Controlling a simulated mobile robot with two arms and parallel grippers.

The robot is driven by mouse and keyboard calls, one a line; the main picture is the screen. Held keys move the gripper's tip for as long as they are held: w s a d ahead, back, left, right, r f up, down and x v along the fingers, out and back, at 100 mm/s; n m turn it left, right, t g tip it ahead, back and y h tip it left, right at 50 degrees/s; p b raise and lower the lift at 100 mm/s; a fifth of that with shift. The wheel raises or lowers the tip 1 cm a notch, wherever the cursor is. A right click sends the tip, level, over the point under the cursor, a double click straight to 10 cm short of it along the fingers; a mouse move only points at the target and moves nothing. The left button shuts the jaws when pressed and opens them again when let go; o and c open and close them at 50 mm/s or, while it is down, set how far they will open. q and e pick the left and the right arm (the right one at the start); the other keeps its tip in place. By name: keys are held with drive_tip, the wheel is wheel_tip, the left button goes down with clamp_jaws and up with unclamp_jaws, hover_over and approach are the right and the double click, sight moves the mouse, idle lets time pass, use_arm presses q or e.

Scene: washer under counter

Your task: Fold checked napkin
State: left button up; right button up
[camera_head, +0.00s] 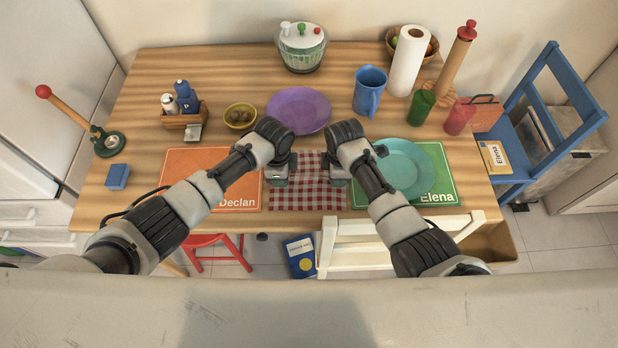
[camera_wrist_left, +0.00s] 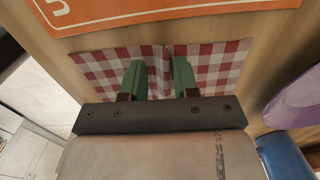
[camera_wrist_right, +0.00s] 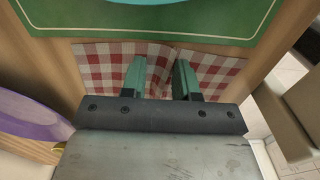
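The red-and-white checked napkin (camera_head: 308,190) lies on the wooden table between the two placemats. A crease or raised ridge in the napkin shows in the left wrist view (camera_wrist_left: 210,65) and the right wrist view (camera_wrist_right: 105,62), running between each gripper's fingers. My left gripper (camera_head: 280,178) is over the napkin's left side, its green fingers apart with cloth visible between them. My right gripper (camera_head: 339,178) is over the napkin's right side, its fingers also apart. I cannot tell whether the fingertips touch the cloth. The grippers hide parts of the napkin's sides.
An orange Declan placemat (camera_head: 190,165) lies left of the napkin. A green Elena placemat (camera_head: 440,180) with a teal plate (camera_head: 405,165) lies right. A purple plate (camera_head: 300,110) and blue mug (camera_head: 369,90) stand behind. A white chair back (camera_head: 390,235) is at the front edge.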

use_arm(q)
clamp_jaws()
use_arm(e)
clamp_jaws()
use_arm(q)
drive_tip(key=shift+r, duration=0.1)
